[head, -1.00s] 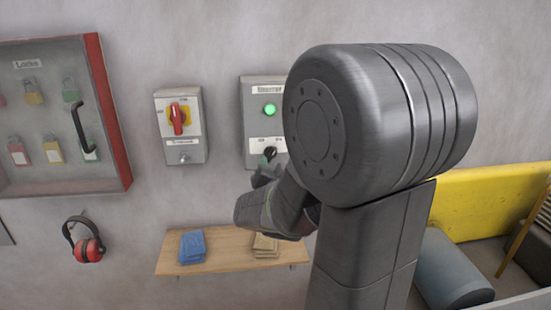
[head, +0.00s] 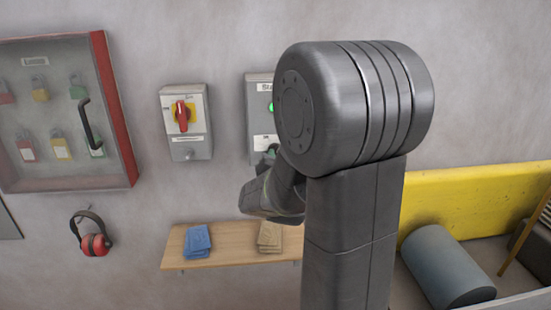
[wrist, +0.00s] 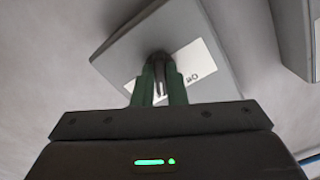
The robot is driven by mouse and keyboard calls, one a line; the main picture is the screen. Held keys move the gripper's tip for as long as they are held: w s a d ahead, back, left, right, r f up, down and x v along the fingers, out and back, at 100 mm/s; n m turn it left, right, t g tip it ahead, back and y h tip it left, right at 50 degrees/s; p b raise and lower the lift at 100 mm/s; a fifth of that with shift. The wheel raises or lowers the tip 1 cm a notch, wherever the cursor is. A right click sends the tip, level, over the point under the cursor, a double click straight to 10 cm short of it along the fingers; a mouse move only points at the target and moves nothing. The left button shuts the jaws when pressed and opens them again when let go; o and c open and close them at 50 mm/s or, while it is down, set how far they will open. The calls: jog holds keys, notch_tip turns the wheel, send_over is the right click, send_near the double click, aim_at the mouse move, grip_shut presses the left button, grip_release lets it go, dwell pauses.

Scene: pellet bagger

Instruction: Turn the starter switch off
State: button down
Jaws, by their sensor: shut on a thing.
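The starter box (head: 258,112) is a grey box on the wall, partly hidden behind my arm in the head view. In the wrist view the box (wrist: 205,45) appears tilted, with a white label plate (wrist: 203,66) around the dark switch knob (wrist: 159,66). Part of the label lettering shows to the right of the knob. My gripper (wrist: 160,72) has its green fingers on both sides of the knob and is shut on it. In the head view my arm hides most of the gripper.
Left of the starter box is a grey box with a red rotary handle (head: 182,116). A lock cabinet (head: 118,110) hangs farther left, above red ear muffs (head: 94,244). A wooden shelf (head: 226,250) below holds blue and tan cloths. A yellow panel (head: 460,195) stands right.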

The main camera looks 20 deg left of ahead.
jog(key=n+b, duration=0.1)
jog(key=n, duration=0.5)
jog(key=n+b, duration=0.1)
jog(key=n, duration=0.4)
jog(key=shift+w+d+n+b, duration=0.15)
jog(key=shift+d+n+b, duration=0.05)
jog(key=shift+n+b, duration=0.2)
dwell(0.5)
jog(key=c, duration=1.5)
grip_release()
jog(key=shift+o, duration=0.2)
